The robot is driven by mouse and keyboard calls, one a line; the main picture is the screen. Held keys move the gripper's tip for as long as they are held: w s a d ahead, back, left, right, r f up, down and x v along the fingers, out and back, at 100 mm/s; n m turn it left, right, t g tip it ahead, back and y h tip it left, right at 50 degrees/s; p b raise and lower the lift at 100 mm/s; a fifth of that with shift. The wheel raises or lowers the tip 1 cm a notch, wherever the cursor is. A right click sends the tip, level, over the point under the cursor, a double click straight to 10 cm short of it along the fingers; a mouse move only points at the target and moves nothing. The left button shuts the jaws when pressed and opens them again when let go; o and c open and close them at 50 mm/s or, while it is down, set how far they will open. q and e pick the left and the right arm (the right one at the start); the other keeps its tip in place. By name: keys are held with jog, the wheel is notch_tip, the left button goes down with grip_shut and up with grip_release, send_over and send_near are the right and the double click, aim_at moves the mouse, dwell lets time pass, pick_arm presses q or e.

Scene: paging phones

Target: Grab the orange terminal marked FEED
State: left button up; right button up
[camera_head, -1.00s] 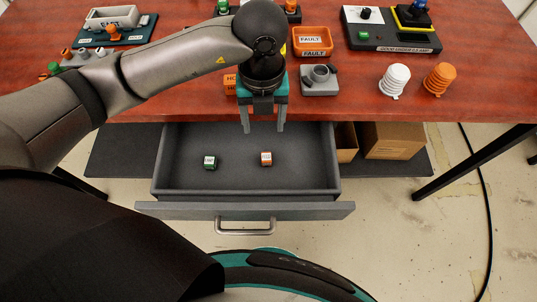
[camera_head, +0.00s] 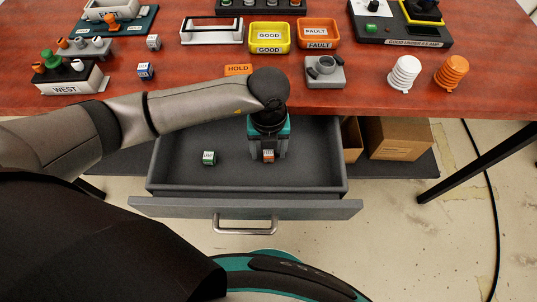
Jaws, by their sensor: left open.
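The small orange terminal (camera_head: 268,156) with a white label lies in the open grey drawer (camera_head: 170,180), right of its middle; its lettering is too small to read. A small green terminal (camera_head: 208,158) with a white label lies to its left in the same drawer. My left gripper (camera_head: 268,158) points down into the drawer, its open fingers at the orange terminal, seemingly one on each side. Whether they touch it I cannot tell. My right gripper is not in view.
The red-brown table (camera_head: 200,75) stands above and behind the drawer. On it are a yellow GOOD tray (camera_head: 285,37), an orange FAULT tray (camera_head: 335,33), a grey fixture (camera_head: 325,72), and white (camera_head: 404,72) and orange (camera_head: 451,72) ribbed pieces. Cardboard boxes (camera_head: 397,140) sit under the table.

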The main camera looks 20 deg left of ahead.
pick_arm(q)
jog(key=shift+f, duration=0.25)
grip_shut()
dwell(0.4)
